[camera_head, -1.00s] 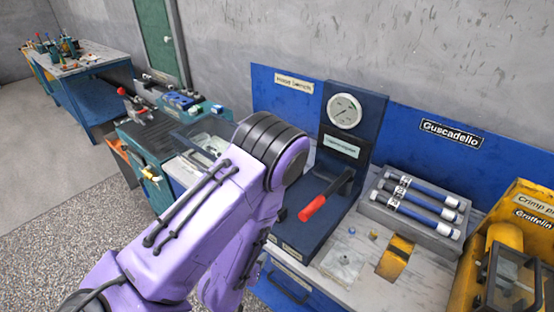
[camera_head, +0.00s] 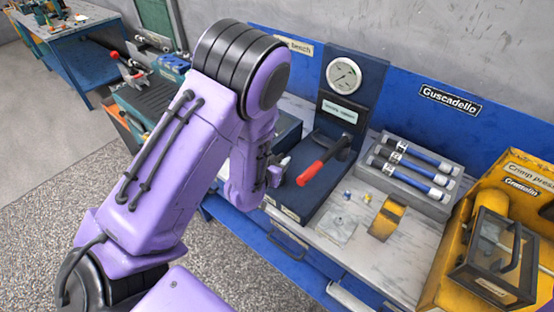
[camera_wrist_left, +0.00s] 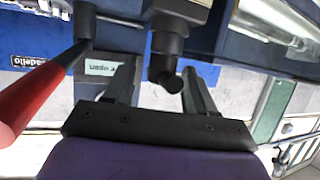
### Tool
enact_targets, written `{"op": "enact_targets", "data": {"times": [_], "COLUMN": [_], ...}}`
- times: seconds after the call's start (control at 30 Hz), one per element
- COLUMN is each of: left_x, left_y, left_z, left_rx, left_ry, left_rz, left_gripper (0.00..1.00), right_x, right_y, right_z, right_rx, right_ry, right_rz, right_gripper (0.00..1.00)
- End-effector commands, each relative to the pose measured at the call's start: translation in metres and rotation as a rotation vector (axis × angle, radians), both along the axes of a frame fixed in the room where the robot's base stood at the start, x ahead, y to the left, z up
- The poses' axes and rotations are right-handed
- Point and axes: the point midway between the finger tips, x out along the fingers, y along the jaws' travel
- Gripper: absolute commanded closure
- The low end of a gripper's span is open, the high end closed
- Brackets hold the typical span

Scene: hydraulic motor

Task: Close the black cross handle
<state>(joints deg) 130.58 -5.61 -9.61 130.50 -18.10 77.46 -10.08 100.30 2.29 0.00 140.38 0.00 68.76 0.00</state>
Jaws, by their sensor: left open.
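In the left wrist view, a black knobbed part (camera_wrist_left: 165,62), apparently the cross handle, lies between and just beyond the fingers of my left gripper (camera_wrist_left: 160,78). The fingers are apart, one on each side of it; I cannot tell whether either touches it. In the head view, my left gripper (camera_head: 276,172) is small and partly hidden by my purple arm, beside the dark blue pump stand (camera_head: 318,190). The cross handle cannot be made out there. My right gripper is not in view.
The red-gripped lever (camera_head: 312,172) is close to my left gripper, and its red grip (camera_wrist_left: 30,95) fills the left of the wrist view. A gauge (camera_head: 343,75) stands behind. A grey tube tray (camera_head: 440,205) and yellow crimp press (camera_head: 445,285) are to the right.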

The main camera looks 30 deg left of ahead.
Motion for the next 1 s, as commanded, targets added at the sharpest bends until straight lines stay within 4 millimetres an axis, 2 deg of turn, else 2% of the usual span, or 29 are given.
{"op": "enact_targets", "data": {"times": [0.1, 0.33, 0.4, 0.5, 1.0], "left_x": [0.0061, 0.0070, 0.0069, 0.0069, 0.0066], "left_y": [0.0015, 0.0016, 0.0016, 0.0013, 0.0007], "left_z": [-0.0025, -0.0036, -0.0036, -0.0036, -0.0042], "left_rx": [0.000, 0.000, 0.000, 0.000, 0.000], "left_ry": [0.001, 0.000, 0.000, 0.000, 0.001], "left_rz": [0.001, 0.001, 0.001, 0.000, -0.037], "left_gripper": [0.45, 0.45, 0.68, 0.96, 0.96], "right_x": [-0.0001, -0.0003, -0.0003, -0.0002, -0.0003], "right_y": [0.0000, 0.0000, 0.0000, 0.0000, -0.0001], "right_z": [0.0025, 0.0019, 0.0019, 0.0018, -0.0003], "right_rx": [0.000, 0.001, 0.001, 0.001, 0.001], "right_ry": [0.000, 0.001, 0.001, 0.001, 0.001], "right_rz": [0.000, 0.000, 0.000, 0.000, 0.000], "right_gripper": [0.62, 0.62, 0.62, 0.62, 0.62]}}
